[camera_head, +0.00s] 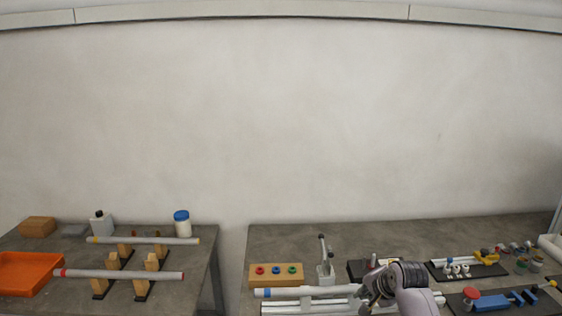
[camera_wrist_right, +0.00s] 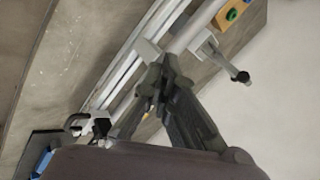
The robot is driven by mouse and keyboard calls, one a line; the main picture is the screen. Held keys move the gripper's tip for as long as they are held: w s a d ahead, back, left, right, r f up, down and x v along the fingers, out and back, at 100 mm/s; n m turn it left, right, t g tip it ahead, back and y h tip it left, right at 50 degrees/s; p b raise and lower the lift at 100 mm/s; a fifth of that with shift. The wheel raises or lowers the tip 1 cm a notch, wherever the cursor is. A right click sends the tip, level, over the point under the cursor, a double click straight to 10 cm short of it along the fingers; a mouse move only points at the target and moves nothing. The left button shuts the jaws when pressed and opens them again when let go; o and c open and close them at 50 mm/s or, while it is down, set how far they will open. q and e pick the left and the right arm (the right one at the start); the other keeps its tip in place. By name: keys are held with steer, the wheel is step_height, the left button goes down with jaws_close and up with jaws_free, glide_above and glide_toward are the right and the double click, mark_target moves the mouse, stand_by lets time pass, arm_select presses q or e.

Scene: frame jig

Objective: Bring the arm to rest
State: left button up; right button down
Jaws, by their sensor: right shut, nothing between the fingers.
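My right gripper (camera_head: 372,289) is at the lower middle-right of the head view, over the right table beside the white frame rails (camera_head: 320,303). In the right wrist view its dark fingers (camera_wrist_right: 150,95) are shut with nothing between them. They appear close to the rails (camera_wrist_right: 130,62), and I cannot tell whether they touch. A tube with a blue band (camera_head: 290,292) lies along the rails. A grey toggle clamp (camera_head: 324,265) stands behind them. My left gripper is not in the head view.
A wooden block with coloured rings (camera_head: 276,271) stands left of the clamp. Black fixtures (camera_head: 466,270) and a red-knobbed tool (camera_head: 470,294) lie right of my arm. The left table holds tubes on wooden stands (camera_head: 125,274) and an orange tray (camera_head: 28,262). A gap separates the tables.

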steer(key=s+a+f+n+g+h, duration=0.1)
steer(key=s+f+n, duration=0.3)
steer(key=s, duration=0.5)
steer(key=s+a+f+n+g, duration=0.1)
steer(key=s+f+n, duration=0.1)
steer(key=s+f, duration=0.6)
steer(key=s+r+n+g, duration=0.3)
steer(key=s+n, duration=0.5)
steer(key=s, duration=1.7)
step_height(320, 180, down, 30)
steer(key=s+b, duration=0.3)
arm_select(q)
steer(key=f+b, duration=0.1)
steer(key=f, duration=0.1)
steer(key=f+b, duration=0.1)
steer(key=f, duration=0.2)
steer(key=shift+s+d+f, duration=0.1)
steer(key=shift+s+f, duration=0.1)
arm_select(e)
steer(key=s+d+f+g+h, duration=0.1)
steer(key=s+d+f, duration=0.2)
steer(key=s+f, duration=1.2)
steer(key=shift+s+f, duration=0.35)
steer(key=shift+f, duration=0.45)
